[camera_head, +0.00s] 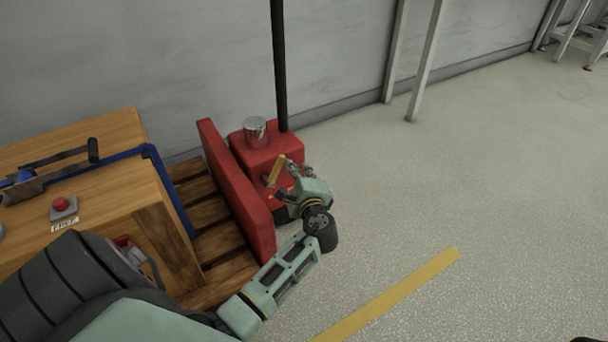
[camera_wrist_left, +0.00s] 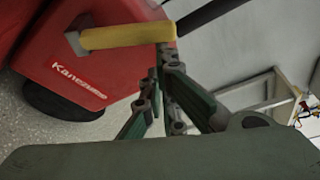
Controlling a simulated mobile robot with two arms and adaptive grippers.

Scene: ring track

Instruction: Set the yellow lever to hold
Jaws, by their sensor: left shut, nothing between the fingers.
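The yellow lever (camera_head: 276,171) sits on the side of the red machine (camera_head: 259,146). In the head view it slants up to the right. In the left wrist view the lever (camera_wrist_left: 125,36) is a yellow bar on a pale mount against the red body (camera_wrist_left: 75,70). My left gripper (camera_head: 293,170) is shut and empty, right beside the lever. In the left wrist view its fingertips (camera_wrist_left: 166,55) are by the lever's free end; I cannot tell whether they touch. No hold marking is readable. My right gripper is not in view.
A red upright panel (camera_head: 237,190) and a wooden pallet (camera_head: 205,212) lie left of my left arm. A metal can (camera_head: 255,131) stands on the machine beside a black post (camera_head: 280,65). A wooden workbench (camera_head: 120,190) is at left. Floor to the right is open.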

